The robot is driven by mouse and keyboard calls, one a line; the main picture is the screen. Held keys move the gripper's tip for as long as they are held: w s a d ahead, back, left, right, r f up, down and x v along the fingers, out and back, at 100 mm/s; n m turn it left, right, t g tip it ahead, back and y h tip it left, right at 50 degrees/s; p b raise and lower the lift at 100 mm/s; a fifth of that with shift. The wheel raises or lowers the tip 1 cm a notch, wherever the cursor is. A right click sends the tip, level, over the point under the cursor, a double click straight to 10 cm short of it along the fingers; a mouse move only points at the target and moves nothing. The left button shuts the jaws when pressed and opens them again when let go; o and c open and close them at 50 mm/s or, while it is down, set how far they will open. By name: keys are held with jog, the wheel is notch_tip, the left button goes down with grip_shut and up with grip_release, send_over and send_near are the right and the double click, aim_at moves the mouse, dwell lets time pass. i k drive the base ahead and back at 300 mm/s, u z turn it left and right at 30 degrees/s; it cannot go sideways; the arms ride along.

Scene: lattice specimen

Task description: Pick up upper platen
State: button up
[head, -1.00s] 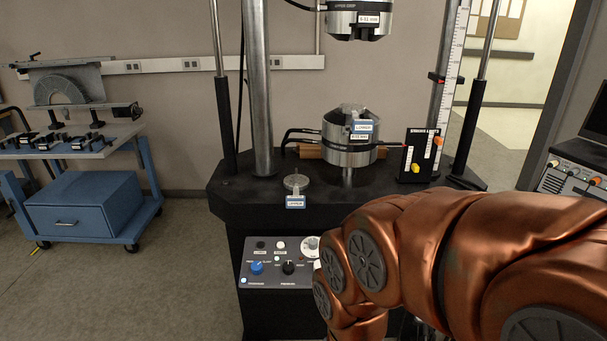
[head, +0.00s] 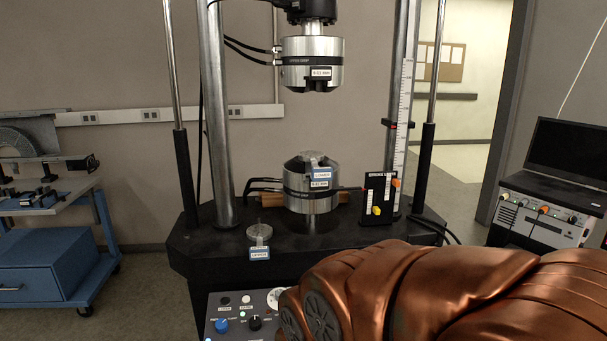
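The upper platen (head: 259,232) is a small grey disc with a short stem, lying on the black machine table (head: 200,243) near its front left edge. A blue and white tag (head: 260,253) reading UPPER hangs at its front. A similar piece tagged LOWER (head: 321,173) sits on top of the lower cylindrical grip (head: 311,200). The upper grip (head: 312,66) hangs above with a gap between them. My copper-coloured arm crosses the lower right of the head view. My gripper is not visible, so its state and distance from the platen do not show.
A black stand (head: 378,194) with yellow and orange pieces is right of the lower grip. Steel columns (head: 216,110) rise on both sides. A control panel (head: 240,318) is below the table front. A blue cart (head: 50,255) stands left, and a laptop (head: 568,150) right.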

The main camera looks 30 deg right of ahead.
aim_at(259, 233)
jog(key=u, duration=3.4)
jog(key=k, duration=1.65)
jog(key=z, duration=1.2)
jog(key=i, duration=0.5)
jog(key=z, duration=0.05)
